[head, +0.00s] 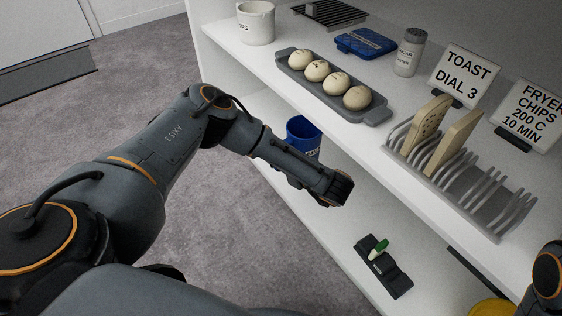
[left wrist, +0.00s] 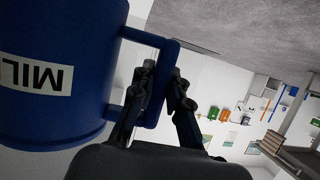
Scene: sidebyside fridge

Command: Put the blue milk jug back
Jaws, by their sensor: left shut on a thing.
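The blue milk jug (head: 303,137) is upright beside the front of the white shelf unit, below the upper shelf's level. Its open top faces up, and my left arm hides part of it. In the left wrist view the jug (left wrist: 55,60) fills the left side, with its white MILK label upside down in that picture. My left gripper (left wrist: 158,88) is shut on the jug's handle. In the head view its fingers are hidden behind my arm. I cannot tell whether the jug's base touches the lower shelf. My right gripper is not in view.
On the upper shelf are a white pot (head: 256,24), an egg tray (head: 330,86), a blue box (head: 366,43), a shaker (head: 409,52), a toast rack (head: 460,180) and sign cards. A dark holder (head: 384,268) lies on the lower shelf, which has bare room left of it.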

